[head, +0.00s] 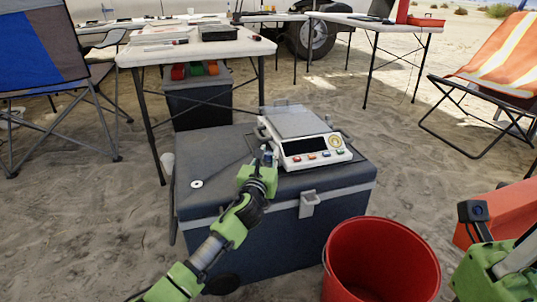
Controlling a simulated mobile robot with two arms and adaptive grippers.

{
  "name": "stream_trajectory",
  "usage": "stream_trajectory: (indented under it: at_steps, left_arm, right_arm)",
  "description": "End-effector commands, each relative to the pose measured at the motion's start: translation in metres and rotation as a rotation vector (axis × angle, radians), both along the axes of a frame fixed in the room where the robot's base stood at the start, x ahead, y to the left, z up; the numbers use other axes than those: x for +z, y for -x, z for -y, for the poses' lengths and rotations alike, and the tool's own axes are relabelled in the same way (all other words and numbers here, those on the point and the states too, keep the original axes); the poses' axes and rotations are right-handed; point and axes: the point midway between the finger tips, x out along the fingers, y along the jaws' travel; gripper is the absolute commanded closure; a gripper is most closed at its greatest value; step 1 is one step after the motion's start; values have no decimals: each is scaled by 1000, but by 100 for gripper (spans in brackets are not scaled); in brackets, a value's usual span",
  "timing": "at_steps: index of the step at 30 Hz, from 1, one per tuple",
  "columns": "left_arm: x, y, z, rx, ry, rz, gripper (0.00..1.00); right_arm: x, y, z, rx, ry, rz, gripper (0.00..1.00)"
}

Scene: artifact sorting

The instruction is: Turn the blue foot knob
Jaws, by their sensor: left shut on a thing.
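A white scale (305,140) with a flat grey plate, a dark display and coloured buttons stands on a blue-grey cooler (230,206). My left gripper (266,155) is at the scale's front left corner, low beside its foot, and is shut on the blue foot knob. The fingers mostly hide the knob; only a small bluish bit shows between them. Part of my right arm shows at the lower right edge, away from the scale; its finger opening cannot be made out.
A small white ring (197,184) lies on the cooler lid left of my gripper. A red bucket (381,262) stands in front of the cooler at the right. A white table (196,50) is behind, with folding chairs at both sides.

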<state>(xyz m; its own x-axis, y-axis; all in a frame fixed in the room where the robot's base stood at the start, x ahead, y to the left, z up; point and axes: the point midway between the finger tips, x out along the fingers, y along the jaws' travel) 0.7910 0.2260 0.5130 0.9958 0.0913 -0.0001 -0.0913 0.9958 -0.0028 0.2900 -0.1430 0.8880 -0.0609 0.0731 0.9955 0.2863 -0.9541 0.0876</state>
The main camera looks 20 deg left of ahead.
Motion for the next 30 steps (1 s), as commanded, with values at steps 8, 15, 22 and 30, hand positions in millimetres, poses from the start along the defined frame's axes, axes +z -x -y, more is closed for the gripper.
stream_trajectory:
  at_steps: [8, 15, 22, 30]
  left_arm:
    - [-2, 0, 3, 236, 0, -3, 100]
    - [-1, 0, 2, 383, -2, -3, 100]
    - [-2, 0, 1, 459, -3, -4, 100]
    - [-2, 0, 0, 483, -4, -4, 100]
  right_arm:
    - [0, 1, 0, -1, 2, 7, 100]
    - [2, 2, -1, -1, 3, 13, 100]
    - [3, 2, -1, -1, 4, 18, 100]
    - [3, 3, -1, -1, 4, 19, 100]
